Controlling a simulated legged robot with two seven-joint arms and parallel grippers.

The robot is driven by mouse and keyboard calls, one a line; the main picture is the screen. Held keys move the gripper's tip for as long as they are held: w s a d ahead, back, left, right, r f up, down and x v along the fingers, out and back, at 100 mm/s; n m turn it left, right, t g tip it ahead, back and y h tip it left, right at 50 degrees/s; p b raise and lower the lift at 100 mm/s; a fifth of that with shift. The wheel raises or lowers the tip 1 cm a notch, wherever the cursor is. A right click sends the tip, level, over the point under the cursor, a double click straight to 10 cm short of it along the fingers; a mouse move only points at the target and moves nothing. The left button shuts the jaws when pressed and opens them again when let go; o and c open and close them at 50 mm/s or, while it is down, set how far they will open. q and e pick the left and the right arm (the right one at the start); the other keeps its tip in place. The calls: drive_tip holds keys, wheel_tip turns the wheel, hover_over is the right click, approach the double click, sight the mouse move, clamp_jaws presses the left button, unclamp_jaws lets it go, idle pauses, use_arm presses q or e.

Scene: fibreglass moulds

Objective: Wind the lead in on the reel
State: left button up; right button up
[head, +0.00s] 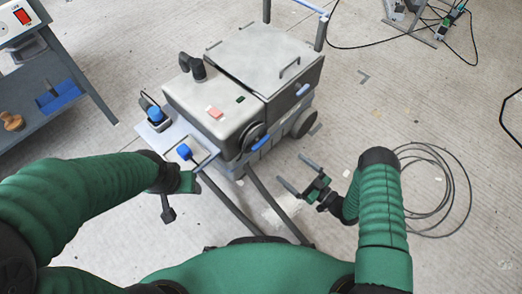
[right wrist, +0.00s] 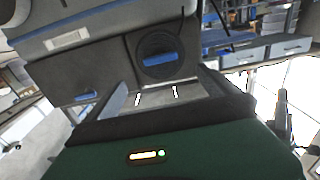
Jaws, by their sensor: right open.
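The grey wheeled machine (head: 215,110) stands in the middle of the head view. A dark round disc with a blue bar, which looks like the reel (right wrist: 150,42), is on its side; it also shows in the head view (head: 252,136). A dark lead (head: 470,195) lies in loose loops on the floor at the right, partly behind my right arm. My right gripper (head: 290,168) is open and empty, right of and apart from the reel; its two fingers show below the reel in the right wrist view (right wrist: 156,95). My left gripper (head: 168,207) is left of the machine; its jaws are unclear.
A blue-topped plug or knob (head: 184,152) sits on a ledge at the machine's left. A dark bench (head: 70,75) with a red switch box (head: 18,20) stands at left. A metal stand (head: 415,25) with cables is at the top right. Floor right of the machine is mostly clear.

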sight(263, 145)
drive_tip(key=b+x, duration=0.6)
drive_tip(key=x, duration=1)
drive_tip(key=shift+w+a+r, duration=0.1)
drive_tip(key=shift+w+a, duration=0.1)
drive_tip(key=shift+c, duration=0.4)
